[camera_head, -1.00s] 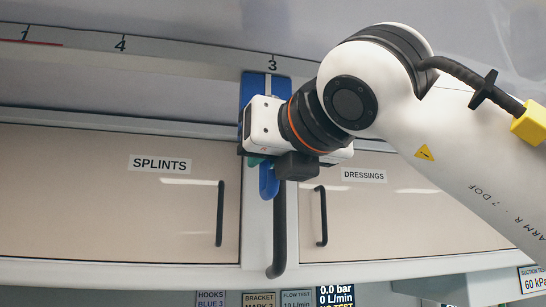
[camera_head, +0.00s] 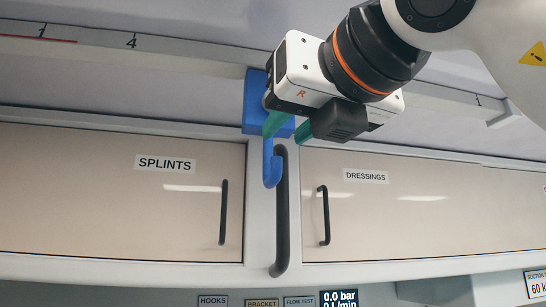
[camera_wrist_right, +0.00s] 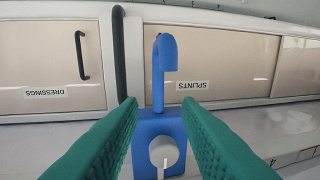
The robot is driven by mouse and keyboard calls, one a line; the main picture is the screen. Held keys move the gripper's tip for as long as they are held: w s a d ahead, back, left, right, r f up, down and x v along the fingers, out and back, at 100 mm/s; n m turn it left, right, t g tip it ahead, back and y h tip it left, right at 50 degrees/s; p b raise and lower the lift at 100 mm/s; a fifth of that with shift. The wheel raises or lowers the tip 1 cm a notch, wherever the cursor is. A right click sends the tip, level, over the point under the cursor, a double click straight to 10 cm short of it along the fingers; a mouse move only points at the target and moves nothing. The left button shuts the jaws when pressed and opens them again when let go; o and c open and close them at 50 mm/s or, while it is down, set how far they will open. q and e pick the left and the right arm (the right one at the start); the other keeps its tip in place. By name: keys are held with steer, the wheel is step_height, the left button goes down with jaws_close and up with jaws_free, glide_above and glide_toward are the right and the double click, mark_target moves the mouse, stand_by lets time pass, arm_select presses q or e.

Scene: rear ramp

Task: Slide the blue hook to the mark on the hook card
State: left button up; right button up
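The blue hook (camera_head: 256,110) hangs from the overhead rail (camera_head: 190,60), its curved end pointing down just left of a long black bar. In the right wrist view the hook (camera_wrist_right: 162,60) appears upside down, with a round grey knob (camera_wrist_right: 163,152) on its block. My right gripper (camera_head: 288,127) is open, just in front of the hook's block. Its green fingers (camera_wrist_right: 160,105) spread either side of the block in the wrist view, with gaps. The hook card (camera_head: 213,300) is cut off at the bottom edge; only "HOOKS" shows. My left gripper is out of view.
Below are the SPLINTS cupboard (camera_head: 120,220) and DRESSINGS cupboard (camera_head: 400,235), with protruding black handles and the long black bar (camera_head: 282,220).

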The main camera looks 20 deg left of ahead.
steer(key=v, duration=0.2)
steer(key=b+v, duration=0.1)
steer(key=v, duration=0.1)
steer(key=shift+s, duration=0.5)
steer(key=shift+w+d, duration=0.1)
steer(key=shift+d, duration=0.05)
